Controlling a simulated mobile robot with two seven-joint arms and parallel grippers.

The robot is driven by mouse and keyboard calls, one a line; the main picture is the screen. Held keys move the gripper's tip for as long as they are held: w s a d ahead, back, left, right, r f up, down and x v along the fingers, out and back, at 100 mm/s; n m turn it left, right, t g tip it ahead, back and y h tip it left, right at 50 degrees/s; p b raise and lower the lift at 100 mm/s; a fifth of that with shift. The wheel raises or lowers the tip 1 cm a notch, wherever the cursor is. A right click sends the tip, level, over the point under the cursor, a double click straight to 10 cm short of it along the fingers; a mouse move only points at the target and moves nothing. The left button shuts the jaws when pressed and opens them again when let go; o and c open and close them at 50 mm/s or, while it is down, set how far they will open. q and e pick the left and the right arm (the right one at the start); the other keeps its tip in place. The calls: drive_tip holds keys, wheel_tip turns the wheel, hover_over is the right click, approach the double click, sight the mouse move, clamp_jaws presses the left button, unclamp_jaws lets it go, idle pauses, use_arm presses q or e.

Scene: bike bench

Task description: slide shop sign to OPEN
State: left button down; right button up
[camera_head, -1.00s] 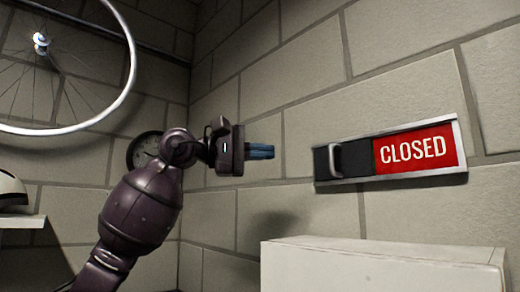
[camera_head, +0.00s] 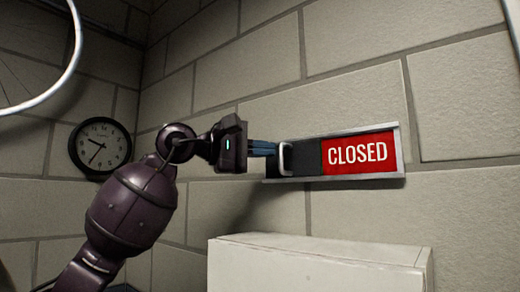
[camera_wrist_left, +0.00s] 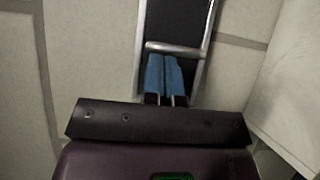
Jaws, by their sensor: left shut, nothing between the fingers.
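The shop sign (camera_head: 361,153) is a framed slider on the block wall, with a red panel reading CLOSED on its right and a dark sliding panel (camera_head: 307,157) on its left. A silver handle (camera_head: 285,159) stands at the left end of the dark panel. My left gripper (camera_head: 272,149) is shut and empty, its blue fingertips at the sign's left end beside the handle. In the left wrist view the blue fingers (camera_wrist_left: 162,76) lie over the frame with their tips at the handle bar (camera_wrist_left: 173,50). I cannot tell whether they touch it. My right gripper is not in view.
A white cabinet or box (camera_head: 318,262) stands below the sign, close to the wall. A round clock (camera_head: 100,147) hangs on the left wall, and part of a bicycle wheel (camera_head: 66,75) shows at upper left. The wall around the sign is clear.

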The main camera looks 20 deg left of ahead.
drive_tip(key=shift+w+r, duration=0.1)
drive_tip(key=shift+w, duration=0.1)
use_arm(q)
drive_tip(key=shift+s+d+b, duration=1.3)
drive_tip(key=shift+s+d, duration=1.1)
drive_tip(key=shift+d, duration=4.15)
drive_tip(key=w+a+b+v, duration=0.1)
drive_tip(key=w+b+v, duration=0.1)
drive_tip(key=v, duration=1.1)
drive_tip(key=shift+a, duration=0.25)
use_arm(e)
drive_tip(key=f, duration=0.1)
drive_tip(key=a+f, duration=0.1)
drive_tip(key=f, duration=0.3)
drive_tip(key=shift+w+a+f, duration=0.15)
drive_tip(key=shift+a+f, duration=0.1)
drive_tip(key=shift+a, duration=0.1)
use_arm(q)
drive_tip(key=shift+w, duration=0.15)
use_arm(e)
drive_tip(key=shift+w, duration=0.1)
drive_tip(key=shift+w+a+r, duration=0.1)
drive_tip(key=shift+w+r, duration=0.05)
